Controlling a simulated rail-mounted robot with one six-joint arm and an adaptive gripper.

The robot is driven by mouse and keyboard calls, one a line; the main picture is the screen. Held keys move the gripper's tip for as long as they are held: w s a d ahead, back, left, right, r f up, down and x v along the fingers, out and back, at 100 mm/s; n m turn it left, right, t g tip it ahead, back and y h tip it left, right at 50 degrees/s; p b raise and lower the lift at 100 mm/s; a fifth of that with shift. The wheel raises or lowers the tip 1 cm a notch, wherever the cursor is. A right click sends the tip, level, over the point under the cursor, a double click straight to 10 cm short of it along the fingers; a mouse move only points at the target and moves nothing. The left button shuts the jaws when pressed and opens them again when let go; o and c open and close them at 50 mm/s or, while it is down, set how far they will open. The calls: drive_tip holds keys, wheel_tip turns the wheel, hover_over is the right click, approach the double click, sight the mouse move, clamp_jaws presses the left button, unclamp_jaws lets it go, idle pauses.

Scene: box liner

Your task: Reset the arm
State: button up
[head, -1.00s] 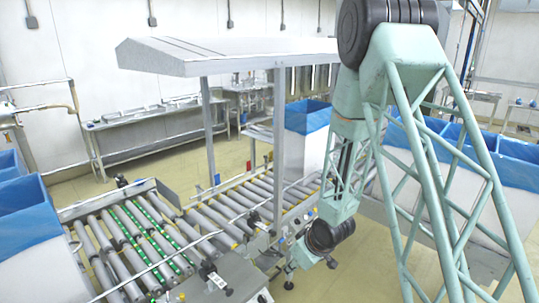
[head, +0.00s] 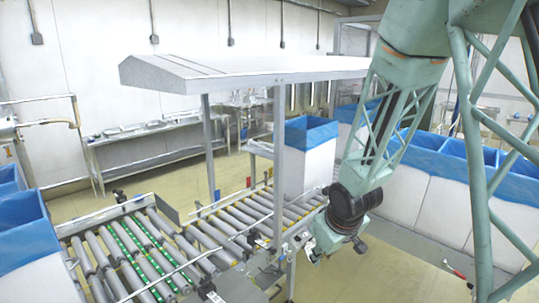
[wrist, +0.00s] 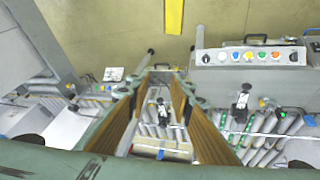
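My gripper (wrist: 161,82) shows in the wrist view with its two brown-padded fingers apart and nothing held between them. Rollers and a conveyor frame show through the gap below. In the head view my arm reaches down at the right of the conveyor, with the wrist end in front of the lined box; the fingers are too small to make out there. A white box with a blue liner (head: 308,165) stands upright at the far end of the roller conveyor (head: 228,222).
A grey canopy (head: 240,72) on posts stands over the conveyor. Blue-lined boxes (head: 432,195) line the right, and another (head: 25,245) stands at left. A control panel with coloured buttons (wrist: 248,56) is near the gripper. Yellow floor is open at lower right.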

drive_tip(key=s+d+r+m+h, duration=0.1)
drive_tip(key=s+d+r+m, duration=0.15)
drive_tip(key=s+r, duration=0.65)
drive_tip(key=s+d+r+m, duration=0.1)
drive_tip(key=s+d+r, duration=0.3)
drive_tip(key=s+r, duration=0.5)
drive_tip(key=s+a+r+m, duration=0.1)
drive_tip(key=s+r, duration=0.3)
drive_tip(key=s, duration=0.8)
drive_tip(key=s+r+m+g, duration=0.1)
drive_tip(key=s+r, duration=0.3)
drive_tip(key=s, duration=0.7)
drive_tip(key=shift+s+a+m, duration=0.35)
drive_tip(key=shift+s+a, duration=0.05)
drive_tip(key=shift+r, duration=0.1)
idle(0.8)
wheel_tip(320, 180, down, 12)
drive_tip(key=b, duration=1.2)
drive_tip(key=shift+f, duration=0.25)
drive_tip(key=shift+r, duration=0.1)
